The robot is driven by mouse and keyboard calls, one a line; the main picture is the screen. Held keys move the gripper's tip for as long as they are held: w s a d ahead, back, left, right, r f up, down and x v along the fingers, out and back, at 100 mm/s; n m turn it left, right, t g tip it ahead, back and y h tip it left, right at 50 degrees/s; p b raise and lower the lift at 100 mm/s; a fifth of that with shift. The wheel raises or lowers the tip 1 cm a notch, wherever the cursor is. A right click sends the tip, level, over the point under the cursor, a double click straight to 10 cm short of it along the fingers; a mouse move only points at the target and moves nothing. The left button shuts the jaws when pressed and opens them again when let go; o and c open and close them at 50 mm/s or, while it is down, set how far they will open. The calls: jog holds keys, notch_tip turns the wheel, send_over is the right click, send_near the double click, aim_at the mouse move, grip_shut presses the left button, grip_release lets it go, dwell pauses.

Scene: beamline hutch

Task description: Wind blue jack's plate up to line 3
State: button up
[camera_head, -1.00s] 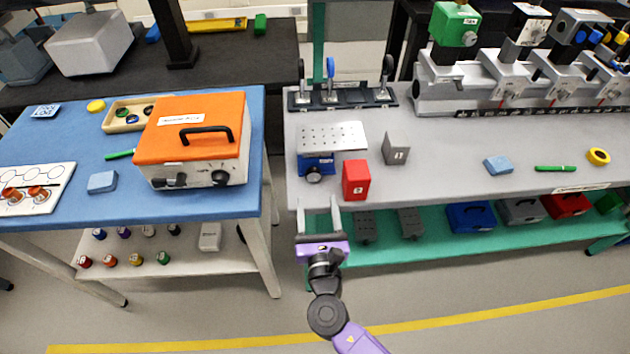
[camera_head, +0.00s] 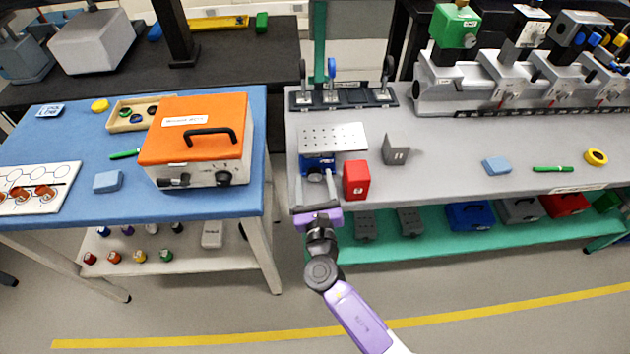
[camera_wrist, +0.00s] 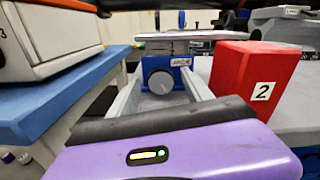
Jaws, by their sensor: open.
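The blue jack (camera_head: 318,162) stands near the left front of the grey bench, with a perforated silver plate (camera_head: 333,136) on top. In the wrist view the blue jack (camera_wrist: 165,66) shows a round grey knob (camera_wrist: 161,82) on its front face, and its plate (camera_wrist: 190,36) is seen edge-on. My gripper (camera_head: 314,178) is open, its fingers pointing at the jack's front, one either side of the knob's line. In the wrist view the fingers (camera_wrist: 160,92) reach towards the knob with nothing held. I cannot tell whether they touch it. No line marks on the jack are readable.
A red block marked 2 (camera_head: 356,180) stands close to the right of the jack and my gripper. A grey block (camera_head: 396,149) stands farther right. The blue table (camera_head: 225,205) with the orange-lidded box (camera_head: 197,130) is to the left, across a narrow gap.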

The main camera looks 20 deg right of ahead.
grip_shut()
jog(key=shift+f+m+b, duration=0.1)
jog(key=shift+m+b, duration=0.2)
jog(key=shift+b, duration=0.05)
jog(key=shift+d+m+b, duration=0.1)
jog(key=shift+m+b, duration=0.7)
jog(key=shift+m, duration=0.1)
jog(key=shift+s+m+b, duration=0.1)
jog(key=shift+m+b, duration=1.7)
jog(key=shift+m, duration=0.8)
grip_release()
